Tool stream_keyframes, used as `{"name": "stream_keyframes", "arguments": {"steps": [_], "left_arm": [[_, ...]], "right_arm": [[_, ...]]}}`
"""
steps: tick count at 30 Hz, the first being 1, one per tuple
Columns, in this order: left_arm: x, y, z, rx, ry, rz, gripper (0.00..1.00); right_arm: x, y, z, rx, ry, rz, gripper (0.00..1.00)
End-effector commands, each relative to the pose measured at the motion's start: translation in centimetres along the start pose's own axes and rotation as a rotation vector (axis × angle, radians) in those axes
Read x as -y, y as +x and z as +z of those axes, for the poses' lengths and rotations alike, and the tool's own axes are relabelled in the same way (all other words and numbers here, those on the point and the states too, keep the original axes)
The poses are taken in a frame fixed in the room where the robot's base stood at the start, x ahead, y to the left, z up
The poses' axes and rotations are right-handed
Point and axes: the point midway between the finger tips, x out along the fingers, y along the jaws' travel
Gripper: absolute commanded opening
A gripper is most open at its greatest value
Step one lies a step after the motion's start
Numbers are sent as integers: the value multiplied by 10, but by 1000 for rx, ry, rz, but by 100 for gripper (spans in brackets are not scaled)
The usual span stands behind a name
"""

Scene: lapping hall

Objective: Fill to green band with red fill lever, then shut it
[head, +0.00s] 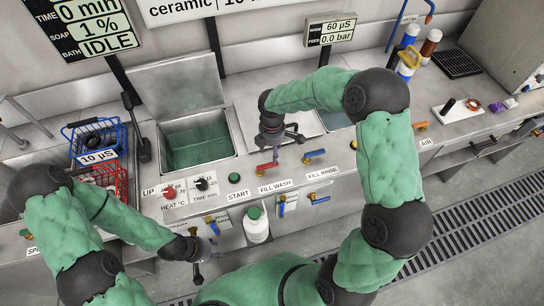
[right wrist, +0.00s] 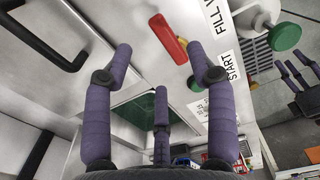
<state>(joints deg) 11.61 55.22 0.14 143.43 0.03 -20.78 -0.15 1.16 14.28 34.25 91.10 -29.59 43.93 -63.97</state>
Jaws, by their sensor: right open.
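The red fill lever (head: 267,168) sits on the bench front above the FILL WASH label. It also shows in the right wrist view (right wrist: 167,38), ahead of and between the two upper fingertips, with no contact clear. My right gripper (head: 281,139) is open and empty, just above the lever; its spread fingers show in the right wrist view (right wrist: 160,55). The wash tank (head: 198,142) is open and looks green inside; I cannot make out a separate green band or a liquid level. My left gripper (head: 202,262) hangs low before the bench front, its finger opening unclear.
A blue lever (head: 314,154) is right of the red one, by FILL RINSE. More levers (head: 212,225) and a white bottle (head: 256,226) are below. Blue and red wire baskets (head: 97,138) stand left of the tank. The panel (head: 81,25) reads 0 min, 1%, IDLE.

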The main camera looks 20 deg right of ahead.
Motion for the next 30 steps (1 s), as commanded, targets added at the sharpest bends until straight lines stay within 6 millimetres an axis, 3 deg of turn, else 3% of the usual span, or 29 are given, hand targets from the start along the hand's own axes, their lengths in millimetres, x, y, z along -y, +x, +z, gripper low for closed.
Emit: {"name": "stream_keyframes", "arguments": {"steps": [3,10,30], "left_arm": [[0,0,0,0,0,0,40],[0,0,0,0,0,0,40],[0,0,0,0,0,0,40]], "right_arm": [[0,-22,0,0,1,3,57],[0,-45,0,0,0,0,57],[0,-48,0,0,1,-1,57]]}}
